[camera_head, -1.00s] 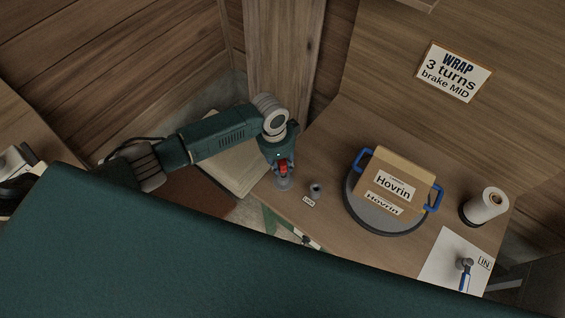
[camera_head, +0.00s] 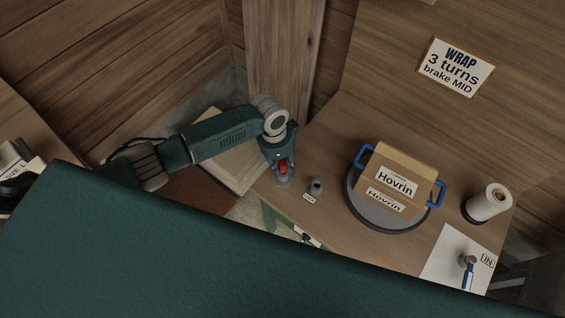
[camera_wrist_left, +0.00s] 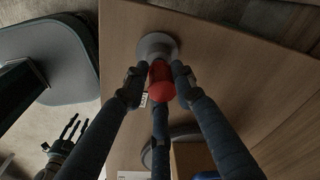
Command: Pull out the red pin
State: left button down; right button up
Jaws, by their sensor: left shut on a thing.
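The red pin (camera_head: 283,168) stands at the left part of the wooden table, over a round grey base (camera_head: 284,183). My left gripper (camera_head: 286,164) comes down on it from above and is shut on it. In the left wrist view the red knob of the pin (camera_wrist_left: 161,84) sits between my left gripper's fingers (camera_wrist_left: 158,78), with the grey base (camera_wrist_left: 157,44) behind it. The lower part of the pin is hidden. My right gripper (camera_wrist_left: 72,127) shows at the lower left of the left wrist view, its fingers apart and empty. It is not seen in the head view.
A white roll (camera_head: 489,203) stands farther right.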

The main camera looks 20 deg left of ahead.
pick_arm(q)
jog(key=shift+f+b, duration=0.65)
jog(key=shift+f, duration=0.35)
jog(key=c, duration=1.3)
grip_release()
jog(key=shift+c, duration=0.2)
jog(key=shift+r, duration=0.1)
notch_tip(320, 180, up, 12)
jog(key=a, duration=0.1)
jog(key=shift+s, duration=0.45)
